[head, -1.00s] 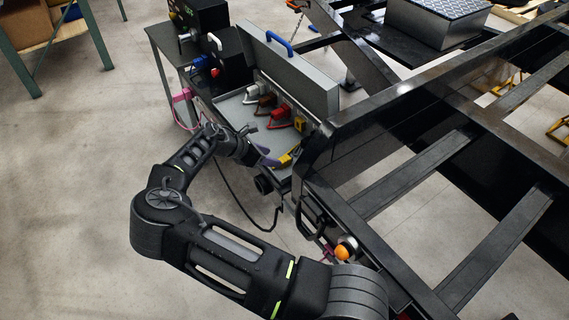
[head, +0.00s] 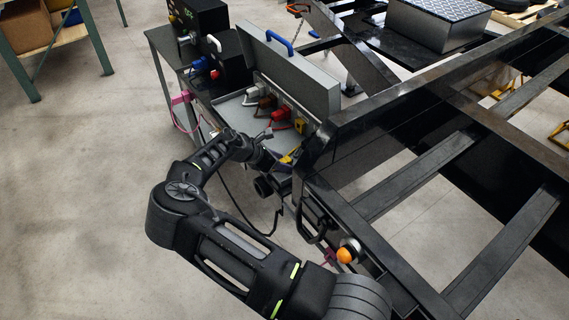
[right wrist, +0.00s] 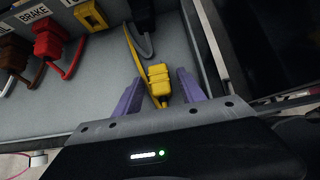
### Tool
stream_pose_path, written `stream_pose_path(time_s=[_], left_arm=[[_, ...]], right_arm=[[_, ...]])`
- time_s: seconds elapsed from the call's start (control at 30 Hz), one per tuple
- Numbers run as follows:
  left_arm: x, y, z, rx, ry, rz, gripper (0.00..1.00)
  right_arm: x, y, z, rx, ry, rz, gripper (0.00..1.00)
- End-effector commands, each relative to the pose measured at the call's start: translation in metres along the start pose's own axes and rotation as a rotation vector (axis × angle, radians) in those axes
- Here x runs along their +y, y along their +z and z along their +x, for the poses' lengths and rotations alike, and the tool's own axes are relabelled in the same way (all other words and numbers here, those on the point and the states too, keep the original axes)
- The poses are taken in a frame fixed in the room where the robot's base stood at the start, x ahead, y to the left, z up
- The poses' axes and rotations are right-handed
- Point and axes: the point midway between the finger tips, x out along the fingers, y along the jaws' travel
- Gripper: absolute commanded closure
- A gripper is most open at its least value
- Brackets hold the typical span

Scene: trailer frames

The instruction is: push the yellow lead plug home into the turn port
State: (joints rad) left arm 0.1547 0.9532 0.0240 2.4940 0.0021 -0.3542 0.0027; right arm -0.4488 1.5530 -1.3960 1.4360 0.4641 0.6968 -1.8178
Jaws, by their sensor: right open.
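The yellow lead plug (right wrist: 158,78) lies on the floor of the grey tray (right wrist: 215,45), its yellow cable running up and away in the right wrist view. My right gripper (right wrist: 160,92) is open, with a purple finger on either side of the plug and gaps between. In the head view the plug (head: 287,159) shows as a small yellow patch beside the gripper. My left gripper is not in view.
A red plug (right wrist: 47,38) sits under the BRAKE label, with brown and white plugs to its left. The tray's side wall and the black trailer frame (head: 345,140) stand close on the right. An orange-domed part (head: 344,255) is lower on the frame.

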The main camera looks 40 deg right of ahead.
Motion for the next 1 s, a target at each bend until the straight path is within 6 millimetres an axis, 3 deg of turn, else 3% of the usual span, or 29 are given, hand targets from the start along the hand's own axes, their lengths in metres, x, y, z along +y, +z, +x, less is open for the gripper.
stream_pose_path(time_s=[1.0], left_arm=[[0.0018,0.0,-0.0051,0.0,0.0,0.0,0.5]], right_arm=[[-0.0003,0.0006,-0.0007,0.001,0.0,0.001,0.53]])
